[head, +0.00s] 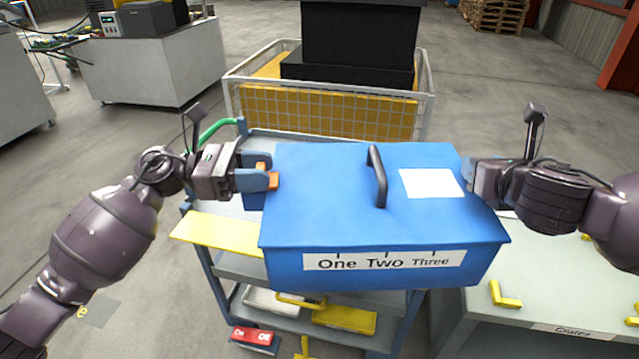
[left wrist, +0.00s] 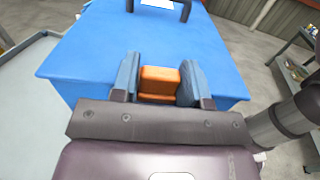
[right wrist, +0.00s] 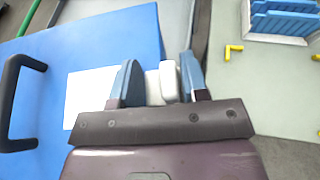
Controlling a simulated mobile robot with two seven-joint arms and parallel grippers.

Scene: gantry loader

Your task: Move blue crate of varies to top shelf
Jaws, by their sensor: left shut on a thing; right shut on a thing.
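The blue crate (head: 320,200) has a lid with a black handle (head: 376,175), a white label on top and a "One Two Three" strip on its front. It is between my two grippers, over the blue-grey cart (head: 208,280), and looks about level. My left gripper (head: 272,180) is shut on an orange grip block (left wrist: 158,84) at the crate's left side. My right gripper (head: 471,180) is at the right side, shut on a white block (right wrist: 168,84). The crate hides much of the cart's top, so I cannot tell whether it touches it.
A yellow panel (head: 210,232) sticks out left of the crate. The lower shelf holds yellow parts and a red box (head: 254,337). A table labelled "Crates" (head: 540,280) with yellow corner markers stands at right. A wire cage (head: 428,100) with black boxes stands behind.

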